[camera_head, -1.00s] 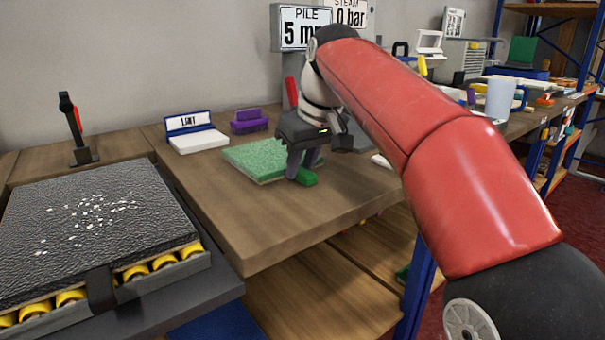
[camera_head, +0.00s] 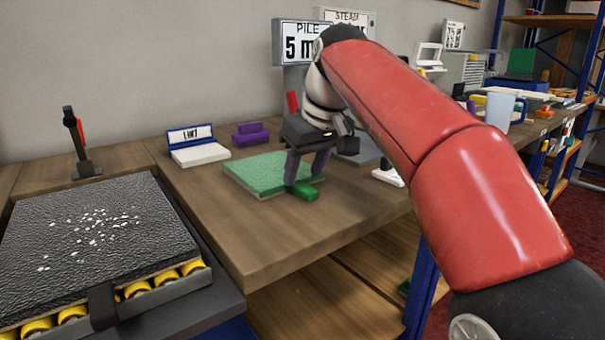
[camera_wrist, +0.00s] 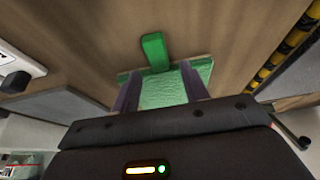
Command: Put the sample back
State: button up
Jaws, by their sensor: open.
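A flat, textured green square, which looks like the carpet sample (camera_head: 255,172), lies on the wooden bench. A smooth green block (camera_head: 306,193) is at its front right edge; it also shows in the wrist view (camera_wrist: 154,50), against or just beside the square. I cannot tell if they are joined. My gripper (camera_head: 304,176) is open and points down over the square's right part, just behind the block. In the wrist view, my fingers (camera_wrist: 160,72) stand apart with the green square (camera_wrist: 163,92) showing between them. I see nothing held.
A white tray with a "LINT" sign (camera_head: 200,153) and a purple block (camera_head: 250,134) stand behind the square. A gauge marked "PILE 5 m" (camera_head: 296,42) stands behind my arm. A black-topped roller bed (camera_head: 95,240) is at left. The bench front (camera_head: 270,240) is clear.

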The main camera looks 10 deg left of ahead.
jog(key=p+v, duration=0.2)
jog(key=v, duration=0.7)
jog(key=shift+r, duration=0.35)
jog(key=shift+d, duration=0.1)
jog(key=s+d+f+m+t+h, duration=0.1)
jog(key=s+d+f+m, duration=0.3)
jog(key=d, duration=0.4)
jog(key=s+d+f+m+t+h, duration=0.1)
jog(key=s+d+f+m, duration=0.1)
jog(key=s+d+f, duration=0.45)
jog(key=s+d+f+m, duration=0.1)
jog(key=s+d+f, duration=0.2)
jog(key=f, duration=0.2)
jog(key=s+d+f+m+h, duration=0.1)
jog(key=s+d+f, duration=0.2)
jog(key=f, duration=0.3)
jog(key=s+d+f+m, duration=0.2)
jog(key=s+d+f, duration=0.1)
jog(key=f, duration=0.3)
jog(key=shift+s+d+t+h, duration=0.3)
jog(key=shift+s+d, duration=0.05)
jog(key=shift+d, duration=0.2)
